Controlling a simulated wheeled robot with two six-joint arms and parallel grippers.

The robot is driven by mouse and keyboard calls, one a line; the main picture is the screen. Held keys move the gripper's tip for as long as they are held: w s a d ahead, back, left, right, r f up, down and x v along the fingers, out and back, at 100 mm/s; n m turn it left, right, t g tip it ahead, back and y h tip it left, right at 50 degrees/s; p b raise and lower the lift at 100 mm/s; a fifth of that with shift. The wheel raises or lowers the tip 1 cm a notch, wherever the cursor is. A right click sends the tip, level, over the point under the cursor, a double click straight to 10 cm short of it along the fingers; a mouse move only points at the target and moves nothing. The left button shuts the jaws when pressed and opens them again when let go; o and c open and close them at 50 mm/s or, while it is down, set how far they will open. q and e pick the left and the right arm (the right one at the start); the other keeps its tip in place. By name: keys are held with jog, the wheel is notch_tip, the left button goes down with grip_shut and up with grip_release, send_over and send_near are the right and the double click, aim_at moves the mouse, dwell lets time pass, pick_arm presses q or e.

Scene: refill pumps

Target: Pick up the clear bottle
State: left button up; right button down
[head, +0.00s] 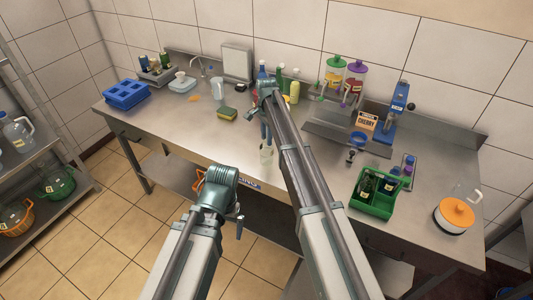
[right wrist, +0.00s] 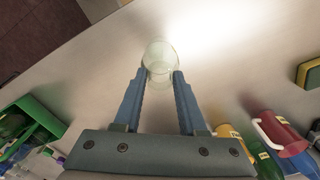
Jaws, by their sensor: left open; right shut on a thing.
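The clear bottle (right wrist: 160,52) shows in the right wrist view as a see-through, pale, round shape at the tips of the two blue fingers. My right gripper (right wrist: 160,78) is shut on it, with one finger on each side. In the head view the bottle (head: 266,156) is below my right gripper (head: 267,138), near the table's front edge; whether it touches the table I cannot tell. My left gripper (head: 238,222) is open and empty, in front of the table's front edge. My right forearm covers part of the table behind it.
Dispensers with green (head: 336,61) and purple (head: 357,66) lids stand behind. A sponge (head: 227,114) and blue tray (head: 127,94) lie left. The table between is mostly clear.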

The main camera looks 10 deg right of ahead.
jog(key=shift+r, duration=0.15)
dwell(0.3)
notch_tip(320, 180, up, 3)
jog(key=p, duration=0.3)
jog(key=shift+r+p, duration=0.4)
jog(key=shift+p, duration=0.2)
jog(key=s+a, duration=0.2)
jog(key=s, duration=1.4)
notch_tip(320, 180, up, 7)
jog(key=p, duration=0.6)
jog(key=shift+a+p, duration=0.15)
jog(key=shift+p, duration=0.25)
jog(key=shift+w+f, duration=0.1)
jog(key=shift+f, duration=0.05)
